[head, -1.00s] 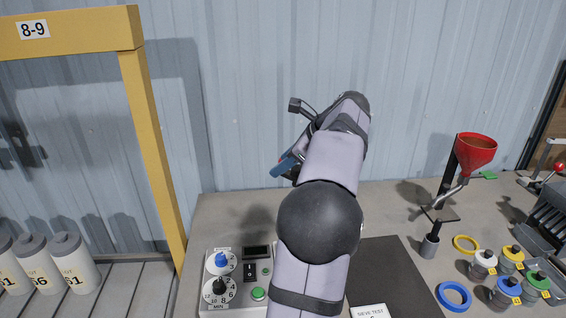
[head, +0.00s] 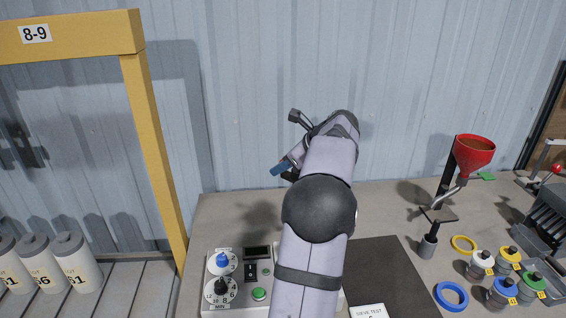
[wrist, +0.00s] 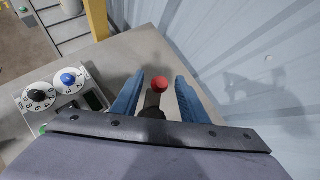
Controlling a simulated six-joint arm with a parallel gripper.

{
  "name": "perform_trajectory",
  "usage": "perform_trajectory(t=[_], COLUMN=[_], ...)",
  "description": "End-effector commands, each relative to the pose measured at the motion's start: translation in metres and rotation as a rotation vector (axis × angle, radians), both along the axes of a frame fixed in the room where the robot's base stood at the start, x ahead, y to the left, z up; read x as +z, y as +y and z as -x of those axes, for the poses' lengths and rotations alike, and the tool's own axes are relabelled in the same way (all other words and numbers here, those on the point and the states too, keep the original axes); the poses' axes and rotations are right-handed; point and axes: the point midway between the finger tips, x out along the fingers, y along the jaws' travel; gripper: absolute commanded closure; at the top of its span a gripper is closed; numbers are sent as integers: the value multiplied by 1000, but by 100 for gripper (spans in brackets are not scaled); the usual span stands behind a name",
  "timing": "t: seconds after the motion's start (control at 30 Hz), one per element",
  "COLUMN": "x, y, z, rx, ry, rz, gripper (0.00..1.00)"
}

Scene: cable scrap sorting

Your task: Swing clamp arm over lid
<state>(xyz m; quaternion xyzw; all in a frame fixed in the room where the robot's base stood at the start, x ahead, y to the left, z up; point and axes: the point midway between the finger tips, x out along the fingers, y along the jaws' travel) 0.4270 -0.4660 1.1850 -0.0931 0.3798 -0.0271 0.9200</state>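In the wrist view, a red ball knob (wrist: 160,84) on a dark lever (wrist: 152,101) shows between the two blue fingers of my gripper (wrist: 154,84). The lever looks like the clamp arm, but I cannot be sure. The fingers stand apart with a gap on each side of the knob, and no grip on it shows. In the head view, my arm hides the clamp and most of my gripper; only a blue finger (head: 280,167) shows at its left. I cannot make out the lid in either view.
A control box (head: 237,277) with dials stands at the bench's front left; it also shows in the wrist view (wrist: 60,97). A dark mat (head: 385,270), red funnel stand (head: 474,150), coloured rings and small jars lie to the right. A corrugated wall (head: 420,70) stands behind.

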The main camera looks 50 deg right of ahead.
Motion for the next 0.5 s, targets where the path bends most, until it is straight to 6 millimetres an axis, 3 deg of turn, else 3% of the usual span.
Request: perform_trajectory(t=[0.4, 0.5], x=[-6, -6], y=[0, -1], z=[-6, -6], rx=[1, 1], ry=[0, 0], rz=[-1, -1], gripper=[60, 84])
